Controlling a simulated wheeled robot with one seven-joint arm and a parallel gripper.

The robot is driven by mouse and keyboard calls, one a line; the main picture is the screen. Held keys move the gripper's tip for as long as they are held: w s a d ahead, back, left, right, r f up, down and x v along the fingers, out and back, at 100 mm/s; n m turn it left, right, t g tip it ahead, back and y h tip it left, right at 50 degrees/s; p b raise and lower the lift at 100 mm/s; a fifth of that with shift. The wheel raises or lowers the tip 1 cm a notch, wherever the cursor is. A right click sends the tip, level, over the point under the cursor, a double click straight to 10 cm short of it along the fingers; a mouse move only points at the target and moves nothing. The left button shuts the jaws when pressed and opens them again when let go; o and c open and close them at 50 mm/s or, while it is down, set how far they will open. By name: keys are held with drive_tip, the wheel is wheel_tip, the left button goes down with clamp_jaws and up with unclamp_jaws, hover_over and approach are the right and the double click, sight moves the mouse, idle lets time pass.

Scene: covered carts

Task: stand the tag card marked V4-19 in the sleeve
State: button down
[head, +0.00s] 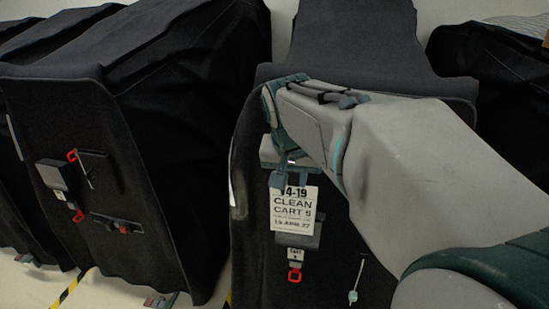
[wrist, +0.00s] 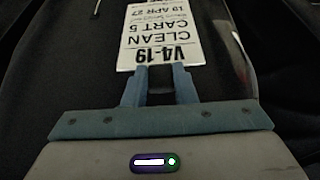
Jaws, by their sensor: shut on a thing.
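The white tag card (head: 293,212) reads V4-19, CLEAN CART 5, 19 APR 27. My gripper (head: 290,180) is shut on its top edge. The card hangs upright in front of the middle cart's dark cover. In the wrist view the card (wrist: 163,35) appears upside down beyond the fingertips (wrist: 160,76). A dark grey holder (head: 312,241), which looks like the sleeve, is on the cover at the card's lower edge. The card overlaps its upper left part. I cannot tell whether the card touches it. The sleeve does not show clearly in the wrist view.
A small label and red clip (head: 295,275) hang below the holder. A pale tag on a cord (head: 353,297) hangs to the right. The left covered cart (head: 150,200) has a grey holder (head: 51,174) and red clips. Another covered cart (head: 500,90) stands right.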

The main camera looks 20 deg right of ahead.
drive_tip(key=shift+s+d+r, duration=0.1)
drive_tip(key=shift+s+r, duration=0.15)
drive_tip(key=shift+r, duration=0.35)
drive_tip(key=shift+w+d, duration=0.1)
drive_tip(key=shift+w+d+f+p, duration=0.9)
drive_tip(key=shift+w+d, duration=1.8)
drive_tip(key=shift+w, duration=1.25)
wheel_tip(320, 180, down, 11)
drive_tip(key=b, duration=0.8)
drive_tip(key=shift+r+b, duration=0.15)
drive_tip(key=shift+b, duration=0.2)
drive_tip(key=shift+f, duration=0.2)
drive_tip(key=shift+f+b, duration=0.75)
drive_tip(key=shift+b, duration=0.05)
drive_tip(key=shift+f, duration=0.2)
